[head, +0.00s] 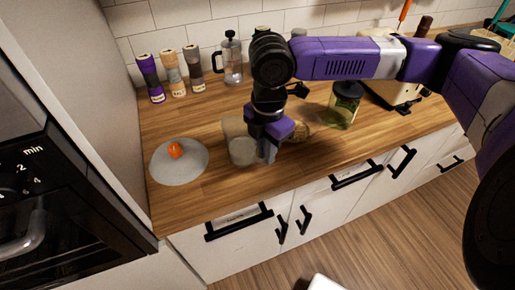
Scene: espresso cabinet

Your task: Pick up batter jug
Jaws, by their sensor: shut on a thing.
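The batter jug (243,151) looks like the pale, see-through vessel on the wooden counter near its front edge. My gripper (264,156) points down at the jug's right side and is shut on it, probably at the handle side, which the fingers and arm hide. The jug looks upright. I cannot tell whether its base touches the counter.
A round grey plate (182,175) with an orange-red item (175,151) lies to the left. A green-filled jar (343,106) is to the right. Spice mills (172,73) and a French press (232,60) stand along the back wall.

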